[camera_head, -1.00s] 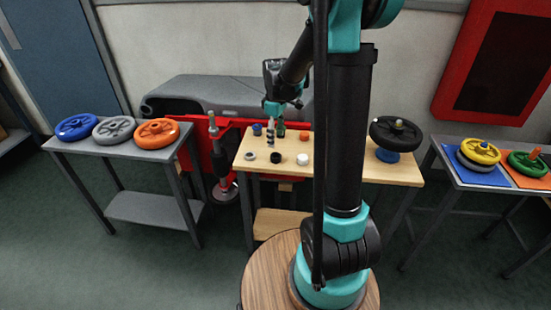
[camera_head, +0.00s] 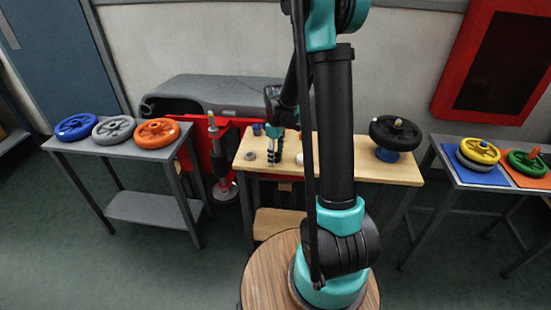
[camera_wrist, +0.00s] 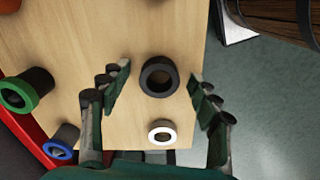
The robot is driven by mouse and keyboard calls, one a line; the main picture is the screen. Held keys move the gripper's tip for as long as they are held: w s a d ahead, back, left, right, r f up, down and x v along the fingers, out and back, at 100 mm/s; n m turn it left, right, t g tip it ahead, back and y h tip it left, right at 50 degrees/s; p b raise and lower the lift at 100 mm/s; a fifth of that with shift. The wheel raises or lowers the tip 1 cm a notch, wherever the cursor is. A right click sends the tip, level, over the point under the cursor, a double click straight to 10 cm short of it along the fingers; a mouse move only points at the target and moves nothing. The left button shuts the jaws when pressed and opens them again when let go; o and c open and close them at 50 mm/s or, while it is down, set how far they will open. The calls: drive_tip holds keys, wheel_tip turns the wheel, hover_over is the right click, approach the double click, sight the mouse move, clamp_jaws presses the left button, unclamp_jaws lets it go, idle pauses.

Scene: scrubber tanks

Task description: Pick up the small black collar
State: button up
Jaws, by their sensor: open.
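The small black collar (camera_wrist: 159,62) stands on the light wooden table (camera_wrist: 90,40), its round hole facing up in the wrist view. My gripper (camera_wrist: 159,78) is open, with one green finger to the left of the collar and one to the right, and gaps show on both sides. No contact is visible. In the head view my gripper (camera_head: 275,160) points down over the front left part of the wooden table (camera_head: 395,173) and hides the collar.
A light-rimmed ring (camera_wrist: 162,133) is close below the collar in the wrist view. A blue ring (camera_wrist: 59,149) and a green-rimmed ring (camera_wrist: 19,94) lie further left. In the head view a black wheel (camera_head: 396,132) stands at the table's right end.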

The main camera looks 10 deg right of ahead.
drive_tip(key=c, duration=1.4)
drive_tip(key=shift+r, duration=0.2)
